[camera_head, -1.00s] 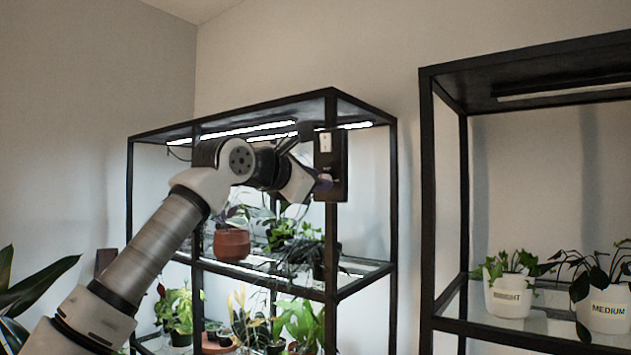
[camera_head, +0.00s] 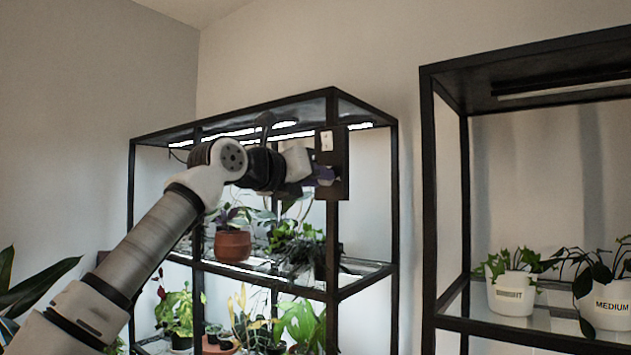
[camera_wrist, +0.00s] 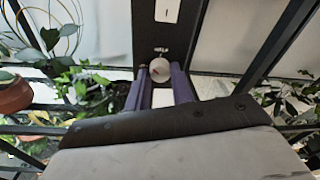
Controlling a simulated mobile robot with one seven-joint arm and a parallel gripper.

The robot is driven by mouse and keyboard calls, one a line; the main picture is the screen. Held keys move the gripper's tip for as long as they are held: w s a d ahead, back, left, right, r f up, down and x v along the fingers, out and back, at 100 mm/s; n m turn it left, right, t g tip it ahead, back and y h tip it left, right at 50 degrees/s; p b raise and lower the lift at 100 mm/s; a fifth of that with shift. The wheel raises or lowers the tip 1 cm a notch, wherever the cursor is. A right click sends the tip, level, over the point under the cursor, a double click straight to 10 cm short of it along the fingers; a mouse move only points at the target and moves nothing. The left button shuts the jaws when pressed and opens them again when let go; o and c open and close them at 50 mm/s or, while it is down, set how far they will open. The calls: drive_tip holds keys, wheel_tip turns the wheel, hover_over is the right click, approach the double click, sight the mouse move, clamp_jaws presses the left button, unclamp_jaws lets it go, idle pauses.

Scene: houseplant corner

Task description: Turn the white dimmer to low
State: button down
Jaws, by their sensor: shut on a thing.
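The white dimmer (camera_wrist: 159,70) is a round knob on a dark upright panel (camera_head: 341,160) fixed at the front corner of the left shelf. My gripper (camera_wrist: 160,76) has its two purple fingers on either side of the knob, shut on it. A small mark shows on the knob's face, but its setting is not clear. Small pale lettering above the knob is too small to read. In the head view my gripper (camera_head: 327,176) is at the panel and hides the knob.
A white switch plate (camera_head: 326,141) sits above the knob on the panel. The left black shelf (camera_head: 334,262) holds several plants, including one in a terracotta pot (camera_head: 232,246). The right shelf (camera_head: 465,200) holds white pots labelled BRIGHT (camera_head: 509,296) and MEDIUM (camera_head: 608,305).

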drive_tip(key=shift+f+n+h+b, duration=0.15)
drive_tip(key=shift+n+b, duration=0.3)
drive_tip(key=shift+n, duration=1.3)
drive_tip(key=shift+n+h+b, duration=0.15)
drive_tip(key=shift+n+b, duration=0.25)
drive_tip(key=shift+n, duration=1.35)
drive_tip(key=c, duration=1.2)
unclamp_jaws()
drive_tip(key=b+v, duration=0.4)
drive_tip(key=v, duration=1)
drive_tip(key=shift+d, duration=0.1)
